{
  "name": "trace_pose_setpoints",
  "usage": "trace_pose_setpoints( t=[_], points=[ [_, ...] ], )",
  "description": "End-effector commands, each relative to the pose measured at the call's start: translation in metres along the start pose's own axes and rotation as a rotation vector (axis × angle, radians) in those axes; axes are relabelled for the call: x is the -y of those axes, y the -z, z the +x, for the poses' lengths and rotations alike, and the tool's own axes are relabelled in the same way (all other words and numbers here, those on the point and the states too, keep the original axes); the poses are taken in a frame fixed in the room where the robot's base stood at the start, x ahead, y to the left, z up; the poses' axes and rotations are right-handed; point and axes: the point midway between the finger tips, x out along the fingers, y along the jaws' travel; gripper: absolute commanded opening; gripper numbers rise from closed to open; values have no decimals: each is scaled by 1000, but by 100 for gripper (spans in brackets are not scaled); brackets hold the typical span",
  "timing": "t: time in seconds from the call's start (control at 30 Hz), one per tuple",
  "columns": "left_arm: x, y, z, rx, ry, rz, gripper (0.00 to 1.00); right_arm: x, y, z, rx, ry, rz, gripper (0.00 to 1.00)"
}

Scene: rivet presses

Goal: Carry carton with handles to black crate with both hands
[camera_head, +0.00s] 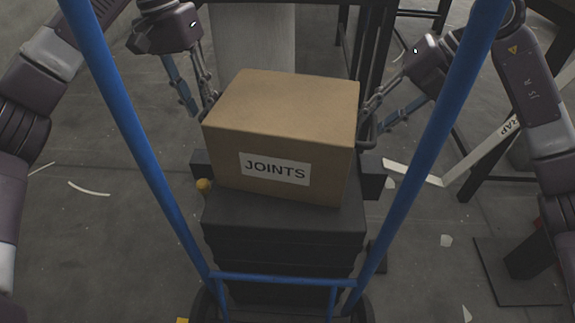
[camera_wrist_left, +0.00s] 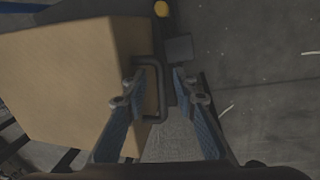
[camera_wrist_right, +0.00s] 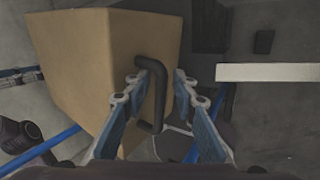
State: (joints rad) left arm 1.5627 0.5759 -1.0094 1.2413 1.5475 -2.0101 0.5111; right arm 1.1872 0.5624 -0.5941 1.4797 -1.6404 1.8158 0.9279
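The brown carton (camera_head: 285,110), labelled "JOINTS", is slightly turned above a black crate stack (camera_head: 280,245). I cannot tell whether it rests on the stack or hangs just above it. My left gripper (camera_head: 206,112) is at the carton's left side. In the left wrist view its parted fingers (camera_wrist_left: 161,82) stand on either side of a dark handle (camera_wrist_left: 154,88). My right gripper (camera_head: 372,120) is at the right side. In the right wrist view its parted fingers (camera_wrist_right: 160,82) straddle the other dark handle (camera_wrist_right: 157,98). No firm grip shows on either handle.
A blue tubular frame (camera_head: 128,120) rises on both sides of the stack, between my head and the carton. A yellow knob (camera_head: 204,184) sits left of the stack. Dark metal legs stand behind. A white strip (camera_head: 485,150) lies at the right. Paper scraps lie on the grey floor.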

Motion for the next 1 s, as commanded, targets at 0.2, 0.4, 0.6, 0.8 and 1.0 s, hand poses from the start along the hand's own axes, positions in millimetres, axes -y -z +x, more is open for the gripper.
trace_pose_setpoints(
  t=[0.2, 0.4, 0.6, 0.8, 1.0],
  points=[
    [1, 0, -32, -2, 1, -2, 26, 0, 0, 0, -1, -1, -1, 26],
    [1, 0, -49, 0, 2, -1, 26, 0, 0, 0, -1, -1, -1, 26],
    [1, 0, -54, 2, 1, -1, 26, -5, 0, -6, 1, -2, -3, 26],
    [1, 0, -54, 1, 0, -1, 26, -24, 0, -35, 3, -3, -4, 26],
    [1, 0, -54, 1, 1, -1, 26, -44, 0, -66, 2, -3, -3, 26]
  ],
)
